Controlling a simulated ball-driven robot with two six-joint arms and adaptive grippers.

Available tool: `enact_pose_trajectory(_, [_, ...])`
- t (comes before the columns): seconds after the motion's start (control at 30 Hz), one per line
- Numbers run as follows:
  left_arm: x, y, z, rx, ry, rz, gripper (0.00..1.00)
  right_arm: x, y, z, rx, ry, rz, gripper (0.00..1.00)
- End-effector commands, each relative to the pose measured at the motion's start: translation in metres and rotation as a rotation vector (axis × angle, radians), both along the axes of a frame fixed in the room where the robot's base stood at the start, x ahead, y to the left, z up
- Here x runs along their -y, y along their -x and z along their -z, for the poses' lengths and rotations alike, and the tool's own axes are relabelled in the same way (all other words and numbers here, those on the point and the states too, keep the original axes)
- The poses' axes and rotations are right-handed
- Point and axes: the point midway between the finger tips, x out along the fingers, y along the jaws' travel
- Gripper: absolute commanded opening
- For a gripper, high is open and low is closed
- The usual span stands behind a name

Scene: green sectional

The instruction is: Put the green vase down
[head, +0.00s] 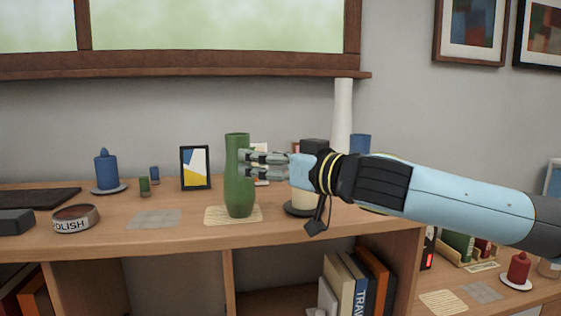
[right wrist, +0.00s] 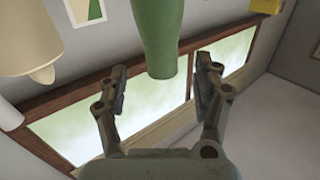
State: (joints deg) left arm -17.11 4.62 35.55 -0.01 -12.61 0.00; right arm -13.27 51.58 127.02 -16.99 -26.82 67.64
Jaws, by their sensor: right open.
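The green vase (head: 239,190) stands upright on a pale woven mat (head: 216,217) on top of the wooden shelf unit. My right gripper (head: 248,164) reaches in from the right at the vase's upper half, its fingers at the vase's right side. In the right wrist view the vase (right wrist: 160,45) shows between the two spread fingers of the right gripper (right wrist: 163,80), with gaps on both sides. The gripper is open. My left gripper is in neither view.
A framed picture (head: 195,168), a blue candle (head: 106,170) and a polish tin (head: 75,219) stand to the left. A tall white vase (head: 342,115) stands behind my right arm. A grey flat square (head: 155,219) lies left of the mat. The shelf's front edge is close to the vase.

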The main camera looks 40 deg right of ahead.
Motion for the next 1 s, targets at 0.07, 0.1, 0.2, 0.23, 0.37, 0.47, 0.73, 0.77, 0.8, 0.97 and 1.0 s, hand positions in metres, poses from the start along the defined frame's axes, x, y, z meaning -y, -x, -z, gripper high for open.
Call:
enact_pose_trajectory(0.07, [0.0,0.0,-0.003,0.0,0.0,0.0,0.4,-0.002,0.01,-0.001,-0.002,0.005,-0.011,0.67])
enact_pose_trajectory(0.1, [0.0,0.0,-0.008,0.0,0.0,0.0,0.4,0.0,0.015,-0.001,-0.007,0.005,-0.003,0.67])
enact_pose_trajectory(0.2, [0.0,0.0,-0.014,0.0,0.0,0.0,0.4,0.002,0.024,-0.001,-0.007,0.005,0.001,0.67])
enact_pose_trajectory(0.23, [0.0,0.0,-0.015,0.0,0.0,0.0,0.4,0.002,0.026,-0.001,-0.007,0.005,0.001,0.67])
enact_pose_trajectory(0.37, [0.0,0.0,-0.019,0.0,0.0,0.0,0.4,0.002,0.034,-0.001,-0.003,0.0,-0.003,0.67])
enact_pose_trajectory(0.47, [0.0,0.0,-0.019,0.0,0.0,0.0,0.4,0.001,0.036,-0.001,0.0,-0.003,-0.005,0.67])
enact_pose_trajectory(0.73, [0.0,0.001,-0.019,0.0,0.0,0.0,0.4,0.001,0.037,-0.001,0.002,-0.006,-0.006,0.67])
enact_pose_trajectory(0.77, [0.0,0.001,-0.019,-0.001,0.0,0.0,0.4,0.001,0.037,-0.001,0.002,-0.006,-0.006,0.67])
enact_pose_trajectory(0.8, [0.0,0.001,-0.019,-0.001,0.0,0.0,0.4,0.001,0.037,-0.001,0.002,-0.006,-0.006,0.67])
enact_pose_trajectory(0.97, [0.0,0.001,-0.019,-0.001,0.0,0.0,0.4,0.001,0.037,-0.001,0.002,-0.005,-0.005,0.67])
enact_pose_trajectory(1.0, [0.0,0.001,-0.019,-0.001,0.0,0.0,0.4,0.001,0.037,-0.001,0.002,-0.005,-0.005,0.67])
